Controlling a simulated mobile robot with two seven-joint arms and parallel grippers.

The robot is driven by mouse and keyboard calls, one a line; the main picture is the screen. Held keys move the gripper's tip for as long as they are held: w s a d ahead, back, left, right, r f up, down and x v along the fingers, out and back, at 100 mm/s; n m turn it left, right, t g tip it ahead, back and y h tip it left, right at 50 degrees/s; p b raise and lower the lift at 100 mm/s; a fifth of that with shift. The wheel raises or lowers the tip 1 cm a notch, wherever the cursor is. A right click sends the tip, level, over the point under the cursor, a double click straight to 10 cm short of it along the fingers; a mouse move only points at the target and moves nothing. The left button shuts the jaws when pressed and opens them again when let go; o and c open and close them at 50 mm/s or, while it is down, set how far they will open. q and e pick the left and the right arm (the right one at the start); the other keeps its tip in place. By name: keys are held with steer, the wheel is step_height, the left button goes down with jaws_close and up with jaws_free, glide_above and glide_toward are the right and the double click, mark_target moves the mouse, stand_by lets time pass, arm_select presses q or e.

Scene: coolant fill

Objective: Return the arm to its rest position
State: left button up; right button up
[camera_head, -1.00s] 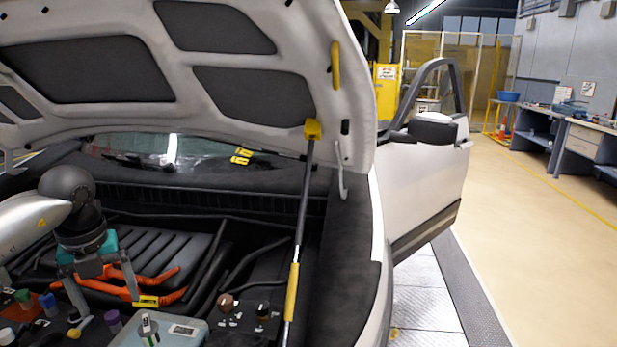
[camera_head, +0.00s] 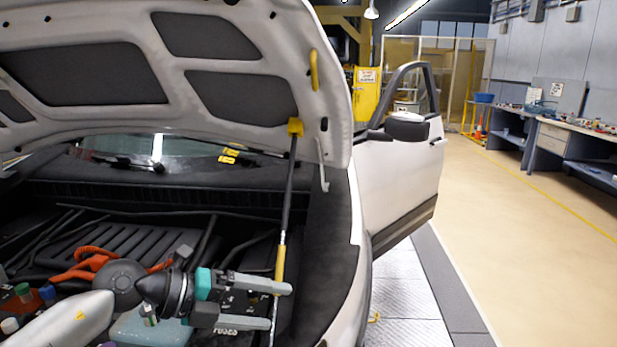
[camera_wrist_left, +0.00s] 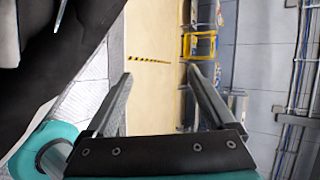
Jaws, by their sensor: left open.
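My left arm comes in from the lower left over the car's open engine bay (camera_head: 120,240). My left gripper (camera_head: 283,306) points right, with its two fingers apart and nothing seen between them. In the head view its fingertips overlap the yellow grip of the hood's prop strut (camera_head: 280,262); I cannot tell whether they touch it. In the left wrist view the left gripper (camera_wrist_left: 158,100) is open, and the floor shows between its fingers. My right gripper is in neither view.
The raised hood (camera_head: 180,70) hangs over the bay. Orange cables (camera_head: 90,262) and several coloured caps lie near the arm. The open car door (camera_head: 400,180) stands to the right. Workbenches (camera_head: 560,140) line the right wall, and the floor (camera_head: 500,230) between is clear.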

arm_select(q)
step_height(320, 180, up, 9)
steer(key=d+n+t+h, duration=0.3)
steer(key=n+t, duration=0.7)
steer(key=t, duration=0.1)
steer(key=s+a+f+n+y, duration=0.4)
steer(key=a+f+n+y, duration=0.95)
steer(key=n+y, duration=0.35)
steer(key=s+d+f+n+g+h, duration=0.1)
steer(key=s+f+n+g, duration=0.1)
steer(key=s+f+g, duration=0.7)
steer(key=s+d+f+n+g+h, duration=0.1)
steer(key=s+f+n+g, duration=0.15)
steer(key=s+f, duration=0.7)
steer(key=s+f+g+b, duration=0.1)
steer(key=s+f, duration=0.2)
steer(key=f, duration=0.7)
steer(key=s+f+g+b, duration=0.1)
steer(key=s+f, duration=0.1)
steer(key=f, duration=0.9)
steer(key=s+a+f+m+g+b, duration=0.1)
steer(key=s+a+f, duration=0.1)
steer(key=s+f, duration=1.2)
steer(key=shift+s+a, duration=0.4)
steer(key=shift+s, duration=0.3)
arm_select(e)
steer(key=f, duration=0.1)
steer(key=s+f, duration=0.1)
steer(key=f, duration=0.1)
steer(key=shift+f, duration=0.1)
